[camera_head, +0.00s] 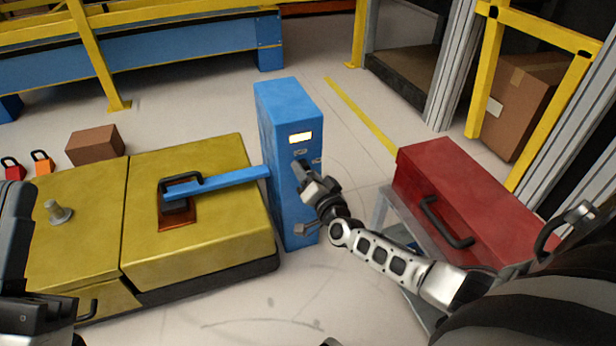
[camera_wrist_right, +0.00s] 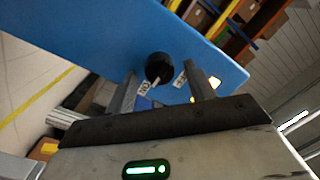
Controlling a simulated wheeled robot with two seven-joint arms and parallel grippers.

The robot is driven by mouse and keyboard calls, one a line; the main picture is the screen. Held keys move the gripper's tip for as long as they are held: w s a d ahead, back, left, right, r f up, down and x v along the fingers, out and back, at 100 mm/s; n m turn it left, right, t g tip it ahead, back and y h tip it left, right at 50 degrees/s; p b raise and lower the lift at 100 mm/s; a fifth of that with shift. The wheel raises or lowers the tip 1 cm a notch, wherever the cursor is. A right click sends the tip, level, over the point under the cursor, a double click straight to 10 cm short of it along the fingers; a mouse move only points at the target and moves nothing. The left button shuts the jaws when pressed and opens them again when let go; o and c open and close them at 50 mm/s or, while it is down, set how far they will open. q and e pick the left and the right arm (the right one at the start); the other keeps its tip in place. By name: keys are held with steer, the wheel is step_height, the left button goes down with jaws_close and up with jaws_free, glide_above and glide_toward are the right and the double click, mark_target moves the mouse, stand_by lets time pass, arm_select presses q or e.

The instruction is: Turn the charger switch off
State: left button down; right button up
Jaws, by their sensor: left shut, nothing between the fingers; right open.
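My left gripper (camera_head: 80,311) is shut and empty at the lower left, partly cut off.
A yellow machine (camera_head: 215,243) with a blue bar (camera_head: 225,182) reaching the charger stands left. A red toolbox (camera_head: 470,195) on a stand is to the right, close to my right arm. A brown box (camera_head: 95,146) sits behind. Floor is clear behind the charger.

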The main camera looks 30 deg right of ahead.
steer(key=c, duration=1)
